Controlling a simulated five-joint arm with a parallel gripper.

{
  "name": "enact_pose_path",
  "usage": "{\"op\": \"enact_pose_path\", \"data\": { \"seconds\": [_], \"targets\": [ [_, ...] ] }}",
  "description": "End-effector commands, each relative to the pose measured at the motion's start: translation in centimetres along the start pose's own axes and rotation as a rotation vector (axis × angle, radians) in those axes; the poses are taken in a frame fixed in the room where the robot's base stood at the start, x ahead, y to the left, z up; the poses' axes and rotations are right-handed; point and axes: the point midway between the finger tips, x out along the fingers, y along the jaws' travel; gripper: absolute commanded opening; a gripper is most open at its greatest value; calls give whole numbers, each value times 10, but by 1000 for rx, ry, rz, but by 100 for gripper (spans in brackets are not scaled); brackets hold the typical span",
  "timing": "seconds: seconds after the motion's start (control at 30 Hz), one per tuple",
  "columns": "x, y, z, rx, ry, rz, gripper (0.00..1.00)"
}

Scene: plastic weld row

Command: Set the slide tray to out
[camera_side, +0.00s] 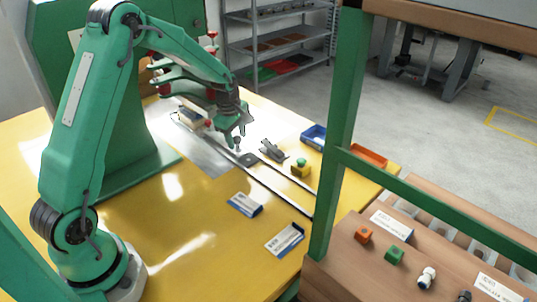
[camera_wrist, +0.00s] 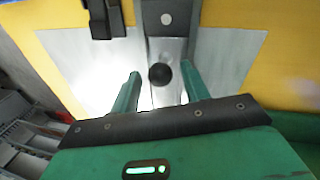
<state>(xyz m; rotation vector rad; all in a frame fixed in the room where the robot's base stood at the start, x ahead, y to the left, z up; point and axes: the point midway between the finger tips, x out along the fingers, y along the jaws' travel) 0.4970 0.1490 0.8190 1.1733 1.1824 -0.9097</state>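The slide tray (camera_side: 249,159) is a small dark plate with a pale round spot, at the upper-left end of two dark rails on the yellow table. In the wrist view the tray (camera_wrist: 166,30) is at the top centre. A round black knob (camera_wrist: 160,74) sits below it, on the pale strip between the rails. My gripper (camera_side: 238,144) is low over the rail end. In the wrist view my gripper (camera_wrist: 160,82) is open, with a finger on either side of the knob and visible gaps to it. Whether the fingertips reach down to knob height is unclear.
Label cards (camera_side: 245,204) (camera_side: 285,240) lie at the front. A green post (camera_side: 341,130) stands to the right. The rails beyond the tray look clear.

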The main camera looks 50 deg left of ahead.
Motion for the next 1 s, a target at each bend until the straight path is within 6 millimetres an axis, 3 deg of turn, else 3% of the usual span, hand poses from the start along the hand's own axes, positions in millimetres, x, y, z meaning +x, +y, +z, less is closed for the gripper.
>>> {"op": "enact_pose_path", "data": {
  "seconds": [0.03,0.2,0.23,0.47,0.67,0.87,1.0],
  "targets": [
    [0,0,0,0,0,0,35],
    [0,0,0,0,0,0,2],
    [0,0,0,0,0,0,0],
    [0,0,2,0,-1,0,0],
    [-1,-3,17,3,-6,0,0],
    [-3,-10,50,6,-18,0,0],
    [-5,-16,83,8,-31,0,0]
  ]
}}
